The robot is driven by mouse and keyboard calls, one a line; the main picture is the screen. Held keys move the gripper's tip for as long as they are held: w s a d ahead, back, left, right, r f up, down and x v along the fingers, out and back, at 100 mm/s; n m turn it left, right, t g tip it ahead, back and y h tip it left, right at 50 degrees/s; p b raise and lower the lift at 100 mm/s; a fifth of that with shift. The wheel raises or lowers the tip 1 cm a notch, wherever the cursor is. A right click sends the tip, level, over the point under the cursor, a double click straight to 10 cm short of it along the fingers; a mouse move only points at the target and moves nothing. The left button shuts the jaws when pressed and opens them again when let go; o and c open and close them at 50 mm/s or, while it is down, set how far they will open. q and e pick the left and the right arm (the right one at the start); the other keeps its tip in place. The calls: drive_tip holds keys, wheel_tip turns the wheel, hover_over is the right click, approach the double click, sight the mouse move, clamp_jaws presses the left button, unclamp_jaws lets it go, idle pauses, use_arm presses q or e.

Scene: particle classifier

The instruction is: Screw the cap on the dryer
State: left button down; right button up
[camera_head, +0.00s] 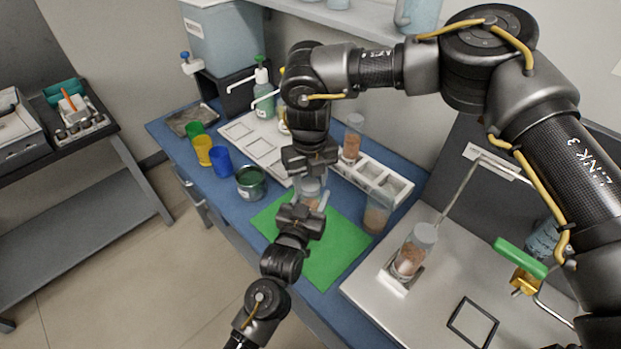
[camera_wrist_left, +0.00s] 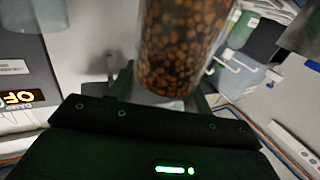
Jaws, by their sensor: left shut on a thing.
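A clear jar (camera_head: 310,189) stands between my two grippers over the green mat, partly hidden by them. In the left wrist view it is a clear container (camera_wrist_left: 178,50) filled with brown grains; its top is out of that view. My left gripper (camera_head: 303,207) comes from below and is shut on this jar. My right gripper (camera_head: 311,170) points down from above, right over the jar's top. Its fingers are too small and dark to show whether it is open or holds a cap. I cannot make out the cap or its seating.
The green mat (camera_head: 327,257) lies under the grippers. Other jars with brown contents stand nearby: one behind (camera_head: 353,138), one to the right (camera_head: 377,213), and one on the grey device (camera_head: 412,250). Colored cups (camera_head: 203,150) and a dark tin (camera_head: 251,183) stand left.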

drive_tip(key=c, duration=0.6)
drive_tip(key=m, duration=0.3)
drive_tip(key=shift+m, duration=0.4)
drive_tip(key=shift+c, duration=0.2)
drive_tip(key=m, duration=0.4)
drive_tip(key=o, duration=1.1)
drive_tip(key=shift+r, duration=2.25)
drive_tip(key=shift+c, duration=0.2)
